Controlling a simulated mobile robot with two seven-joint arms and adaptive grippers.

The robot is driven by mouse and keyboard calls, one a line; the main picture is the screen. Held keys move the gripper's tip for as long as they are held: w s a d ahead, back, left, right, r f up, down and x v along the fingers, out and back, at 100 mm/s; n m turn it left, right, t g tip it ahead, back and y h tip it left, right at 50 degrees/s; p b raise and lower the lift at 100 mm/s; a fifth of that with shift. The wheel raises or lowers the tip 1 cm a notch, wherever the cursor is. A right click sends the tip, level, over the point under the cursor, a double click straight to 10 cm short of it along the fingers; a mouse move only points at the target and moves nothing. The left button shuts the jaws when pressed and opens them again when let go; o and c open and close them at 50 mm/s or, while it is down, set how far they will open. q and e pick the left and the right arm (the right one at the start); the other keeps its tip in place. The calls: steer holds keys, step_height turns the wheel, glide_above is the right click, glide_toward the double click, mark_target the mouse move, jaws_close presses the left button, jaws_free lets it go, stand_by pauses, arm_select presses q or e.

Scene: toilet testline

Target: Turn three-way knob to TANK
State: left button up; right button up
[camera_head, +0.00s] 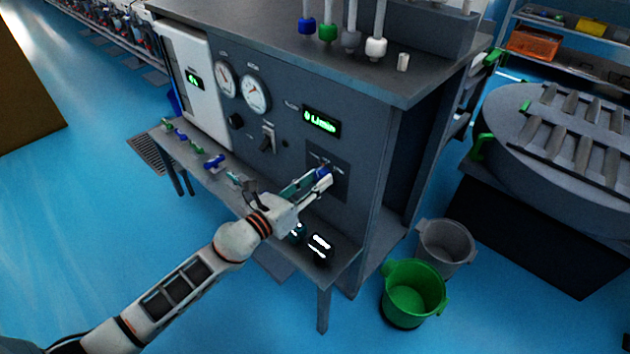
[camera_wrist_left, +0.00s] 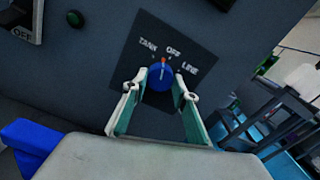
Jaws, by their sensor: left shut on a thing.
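The three-way knob (camera_wrist_left: 160,77) is blue and sits on a dark square plate (camera_wrist_left: 190,50) with the labels TANK, OFF and LINE. Its red-tipped pointer is up, between TANK and OFF in the left wrist view. The knob also shows as a small blue spot in the head view (camera_head: 322,173). My left gripper (camera_wrist_left: 161,87) has one finger on each side of the knob and is shut on it. In the head view my left gripper (camera_head: 318,182) reaches the panel's lower right. My right gripper is not in view.
The grey test panel carries two gauges (camera_head: 254,96), a green display (camera_head: 321,121) and a switch (camera_head: 268,138). A shelf (camera_head: 340,262) with small parts runs below. A green bucket (camera_head: 413,290) and a grey bucket (camera_head: 446,243) stand on the floor to the right.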

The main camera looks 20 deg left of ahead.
arm_select(q)
steer(key=n, duration=0.4)
steer(key=shift+r+p, duration=0.15)
steer(key=shift+p, duration=0.2)
steer(key=shift+n+p, duration=0.3)
steer(key=shift+n, duration=1)
steer(key=o, duration=1.1)
steer(key=v, duration=1.2)
